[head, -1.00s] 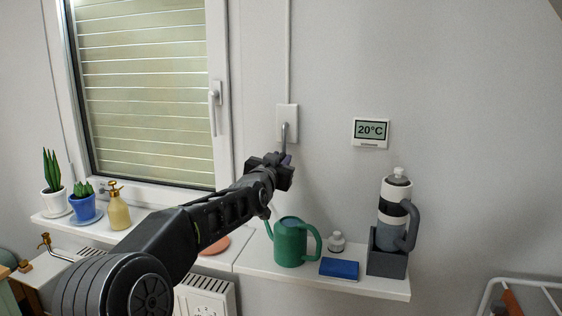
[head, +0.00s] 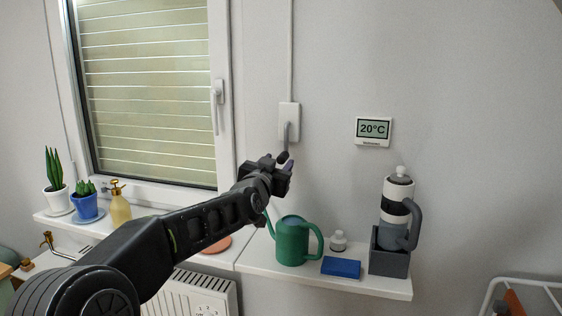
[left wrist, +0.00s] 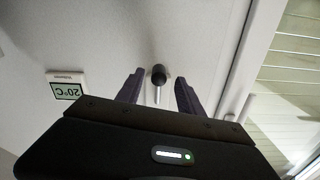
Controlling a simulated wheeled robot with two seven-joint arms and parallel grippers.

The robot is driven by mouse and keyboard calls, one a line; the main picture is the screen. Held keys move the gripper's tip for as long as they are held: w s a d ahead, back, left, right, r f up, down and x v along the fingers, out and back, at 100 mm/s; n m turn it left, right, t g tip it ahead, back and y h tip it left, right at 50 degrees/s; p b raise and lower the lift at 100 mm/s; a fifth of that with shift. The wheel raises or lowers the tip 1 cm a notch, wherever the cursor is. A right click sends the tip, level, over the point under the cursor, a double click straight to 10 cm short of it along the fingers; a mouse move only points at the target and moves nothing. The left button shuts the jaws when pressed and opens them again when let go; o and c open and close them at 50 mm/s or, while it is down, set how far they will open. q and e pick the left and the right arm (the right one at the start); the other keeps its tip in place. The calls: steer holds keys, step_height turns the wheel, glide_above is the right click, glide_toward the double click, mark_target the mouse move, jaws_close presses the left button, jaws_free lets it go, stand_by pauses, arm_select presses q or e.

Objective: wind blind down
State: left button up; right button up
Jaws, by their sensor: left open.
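The blind (head: 150,95) hangs behind the window glass, its pale slats covering the pane that shows. The winder box (head: 289,118) is on the wall right of the window, with a grey crank (head: 286,135) hanging down to a dark knob (head: 283,156). My left gripper (head: 283,163) is at the crank's lower end. In the left wrist view the knob (left wrist: 158,75) and part of the crank rod lie between the two open fingers of the left gripper (left wrist: 158,88), with gaps at both sides. My right gripper is not in view.
Below, a shelf (head: 330,283) holds a green watering can (head: 292,242), a blue box (head: 341,267) and a grey holder with a bottle (head: 398,215). Plants and a yellow sprayer (head: 120,206) stand on the sill. A thermostat (head: 373,131) is on the wall.

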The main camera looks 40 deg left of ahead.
arm_select(q)
steer(key=shift+v, duration=1.8)
